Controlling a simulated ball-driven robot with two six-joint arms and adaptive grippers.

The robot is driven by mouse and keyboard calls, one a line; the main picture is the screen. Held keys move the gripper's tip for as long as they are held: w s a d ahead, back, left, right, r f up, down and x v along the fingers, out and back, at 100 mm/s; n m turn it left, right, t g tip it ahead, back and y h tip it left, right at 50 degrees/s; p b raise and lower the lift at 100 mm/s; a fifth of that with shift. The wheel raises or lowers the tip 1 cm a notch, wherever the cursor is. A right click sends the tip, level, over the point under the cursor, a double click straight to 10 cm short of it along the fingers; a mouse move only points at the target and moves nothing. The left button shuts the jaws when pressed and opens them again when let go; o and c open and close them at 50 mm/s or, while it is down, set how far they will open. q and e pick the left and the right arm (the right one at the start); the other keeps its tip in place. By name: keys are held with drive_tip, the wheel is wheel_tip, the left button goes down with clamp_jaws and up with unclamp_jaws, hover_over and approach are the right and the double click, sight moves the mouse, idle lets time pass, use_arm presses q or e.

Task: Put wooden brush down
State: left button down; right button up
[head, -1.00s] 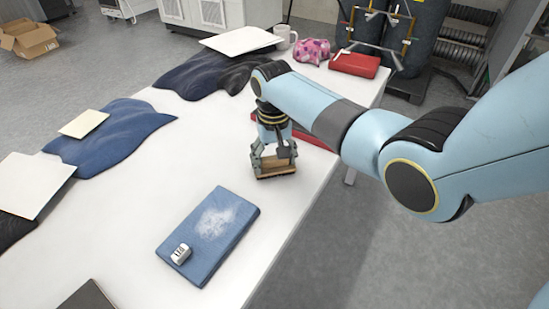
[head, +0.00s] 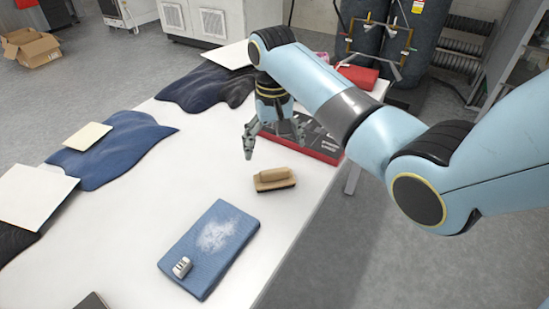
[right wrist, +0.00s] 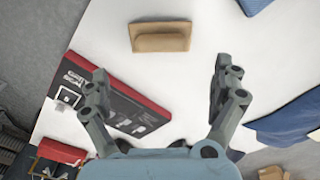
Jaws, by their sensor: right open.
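The wooden brush (head: 273,179) lies on the white table with its bristles down and its wooden handle up. It also shows at the top of the right wrist view (right wrist: 160,36). My right gripper (head: 274,146) is open and empty, raised above the table and beyond the brush, apart from it. In the right wrist view my right gripper's fingers (right wrist: 168,92) are spread wide, with bare table between them. My left gripper is not in view.
A folded blue cloth (head: 210,248) with a whitish patch and a small grey-white block (head: 182,267) lies nearer on the table. A red and black box (head: 312,142) is behind the brush. Dark garments (head: 205,85) and light boards (head: 88,136) line the left side.

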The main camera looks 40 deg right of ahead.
wheel_tip(320, 180, up, 3)
drive_tip(key=shift+f, duration=0.15)
idle(0.4)
